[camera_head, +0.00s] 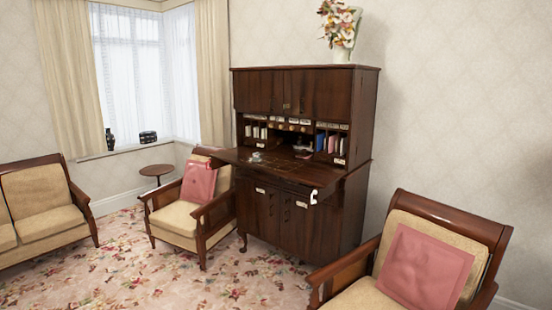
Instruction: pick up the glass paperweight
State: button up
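A small pale, shiny thing (257,156) lies on the left part of the secretary desk's lowered writing flap (285,171). It looks like the glass paperweight, but it is too small to be sure. The flap is dark wood and juts out from the front of the tall cabinet (345,95). I cannot make out my gripper in this view.
An armchair with a pink cushion (199,183) stands left of the desk, and another pink-cushioned armchair (490,232) stands at the front right. A sofa (44,215) and a small round table (157,170) are at left. Floral carpet (190,275) lies open in front.

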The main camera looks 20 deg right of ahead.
aim_at(256, 156)
jog(key=i+z, duration=0.15)
jog(key=i, duration=2.95)
jog(key=i+l+u, duration=0.1)
jog(key=i, duration=1.5)
